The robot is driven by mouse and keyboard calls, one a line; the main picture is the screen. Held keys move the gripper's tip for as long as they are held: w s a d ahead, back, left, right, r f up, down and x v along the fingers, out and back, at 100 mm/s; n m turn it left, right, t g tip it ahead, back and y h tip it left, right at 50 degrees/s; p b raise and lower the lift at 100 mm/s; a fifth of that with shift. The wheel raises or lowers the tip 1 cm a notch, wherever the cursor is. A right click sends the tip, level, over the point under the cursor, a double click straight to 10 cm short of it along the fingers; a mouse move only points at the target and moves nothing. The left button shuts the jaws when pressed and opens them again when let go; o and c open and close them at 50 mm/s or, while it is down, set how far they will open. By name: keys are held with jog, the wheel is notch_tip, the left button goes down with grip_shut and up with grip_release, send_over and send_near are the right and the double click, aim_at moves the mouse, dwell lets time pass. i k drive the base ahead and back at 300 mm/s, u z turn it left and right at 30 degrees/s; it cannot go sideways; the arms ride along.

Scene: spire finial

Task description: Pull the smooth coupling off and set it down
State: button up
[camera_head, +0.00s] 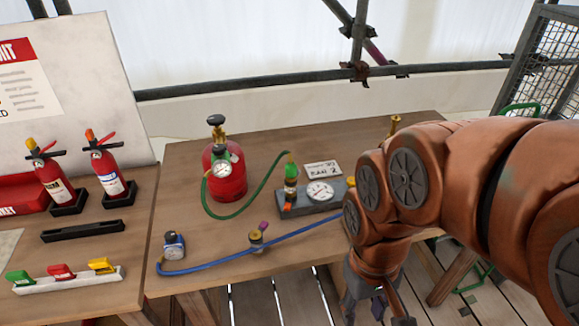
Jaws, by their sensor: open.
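A grey gauge block (309,202) with a round dial sits on the wooden table. A green coupling (291,170) stands upright on its left end, with the green hose (262,187) running from it to a red gas cylinder (225,172). A small brass fitting with a purple top (257,237) stands near the blue hose (215,261). Another brass fitting (395,122) stands at the back right. I cannot tell which coupling is smooth. My gripper (378,305) is open at the bottom, low in front of the table edge, partly cut off by the frame. Nothing shows in it.
A "BAR" card (322,170) lies behind the block. Fire extinguishers (107,170) and coloured clips (62,273) are on the left table. A mesh cage (545,65) stands at the right.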

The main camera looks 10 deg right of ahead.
aim_at(291, 168)
jog(key=z, duration=0.05)
jog(key=k, duration=0.5)
jog(key=z, duration=1)
jog(key=i, duration=0.9)
jog(key=u, duration=2.4)
